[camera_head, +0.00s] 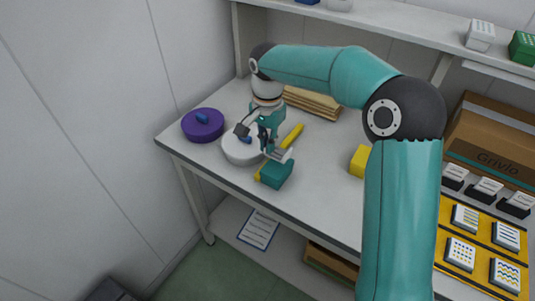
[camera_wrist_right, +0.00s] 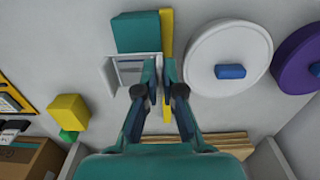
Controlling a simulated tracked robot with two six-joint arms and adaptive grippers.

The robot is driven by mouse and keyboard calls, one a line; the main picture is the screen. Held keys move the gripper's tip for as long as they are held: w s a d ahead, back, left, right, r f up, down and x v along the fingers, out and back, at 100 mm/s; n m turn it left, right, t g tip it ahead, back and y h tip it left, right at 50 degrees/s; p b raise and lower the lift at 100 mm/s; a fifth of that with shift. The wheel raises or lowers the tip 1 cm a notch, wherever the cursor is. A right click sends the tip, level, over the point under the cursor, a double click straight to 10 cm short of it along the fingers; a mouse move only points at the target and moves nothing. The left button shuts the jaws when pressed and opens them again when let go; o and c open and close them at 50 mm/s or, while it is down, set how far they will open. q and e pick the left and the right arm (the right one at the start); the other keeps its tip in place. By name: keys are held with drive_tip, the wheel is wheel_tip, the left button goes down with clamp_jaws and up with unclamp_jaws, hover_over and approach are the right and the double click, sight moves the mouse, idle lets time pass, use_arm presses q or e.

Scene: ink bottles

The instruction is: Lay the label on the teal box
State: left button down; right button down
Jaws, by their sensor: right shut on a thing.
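The teal box (camera_head: 276,174) stands near the table's front edge; it also shows at the top of the right wrist view (camera_wrist_right: 136,32). My right gripper (camera_head: 268,146) is low over the table, just behind the teal box. In the wrist view its fingers (camera_wrist_right: 160,72) are close together. My left gripper is out of view.
A yellow strip (camera_head: 293,136) lies beside the teal box, under my right gripper. A white round lid (camera_head: 237,153) and a purple one (camera_head: 203,127) are to the left. A yellow block (camera_head: 361,161) stands to the right. A cardboard box (camera_head: 490,143) and orange card trays (camera_head: 450,230) are further right.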

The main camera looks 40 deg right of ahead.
sight(268, 162)
drive_tip(key=shift+f, duration=2.05)
drive_tip(key=shift+f, duration=0.15)
drive_tip(key=c, duration=1.3)
unclamp_jaws()
wheel_tip(268, 162, up, 12)
drive_tip(key=shift+r+p, duration=0.2)
drive_tip(key=shift+p, duration=0.2)
